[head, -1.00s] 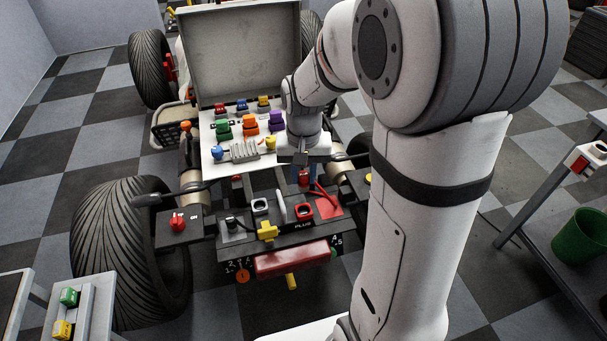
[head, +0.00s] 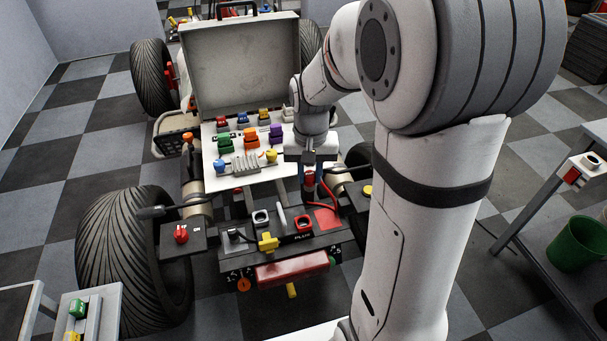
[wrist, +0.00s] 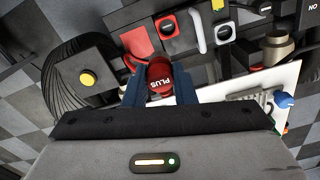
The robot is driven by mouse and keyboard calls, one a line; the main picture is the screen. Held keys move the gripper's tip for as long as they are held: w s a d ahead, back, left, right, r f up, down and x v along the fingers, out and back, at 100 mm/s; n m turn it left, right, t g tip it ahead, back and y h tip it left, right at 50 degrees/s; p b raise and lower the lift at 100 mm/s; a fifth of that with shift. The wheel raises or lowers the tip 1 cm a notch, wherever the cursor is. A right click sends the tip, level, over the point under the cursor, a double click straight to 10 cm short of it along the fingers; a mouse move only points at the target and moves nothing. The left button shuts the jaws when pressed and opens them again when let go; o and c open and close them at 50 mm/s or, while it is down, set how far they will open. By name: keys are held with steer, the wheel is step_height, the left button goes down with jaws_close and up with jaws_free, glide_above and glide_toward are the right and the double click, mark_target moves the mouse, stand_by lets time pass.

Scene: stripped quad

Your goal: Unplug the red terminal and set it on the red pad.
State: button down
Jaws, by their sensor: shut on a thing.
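My gripper (head: 310,178) is shut on the red terminal (head: 309,183), held between its two blue fingers behind the black deck. The red pad (head: 326,217) lies on the right of the deck, nearer the head camera than the terminal. The pad (wrist: 136,40) also shows in the wrist view, beyond the fingertips and apart from them. I cannot tell the exact height of the terminal.
A red cable (head: 331,190) curves near the pad. A red-rimmed socket (head: 303,223), an upright white handle (head: 282,217), a white-rimmed socket (head: 261,218) and a yellow piece (head: 268,242) stand on the deck. A white panel (head: 215,180) with several coloured parts lies behind.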

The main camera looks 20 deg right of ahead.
steer(key=w+d, duration=0.2)
steer(key=d, duration=0.4)
steer(key=shift+d+p, duration=0.2)
steer(key=shift+p, duration=0.15)
steer(key=shift+f, duration=0.1)
step_height(320, 180, down, 12)
steer(key=b, duration=0.8)
steer(key=shift+f, duration=0.15)
steer(key=shift+f+b, duration=1.4)
steer(key=shift+f, duration=0.5)
steer(key=shift+f+b, duration=0.35)
steer(key=shift+f, duration=0.1)
steer(key=c, duration=1.1)
jaws_free()
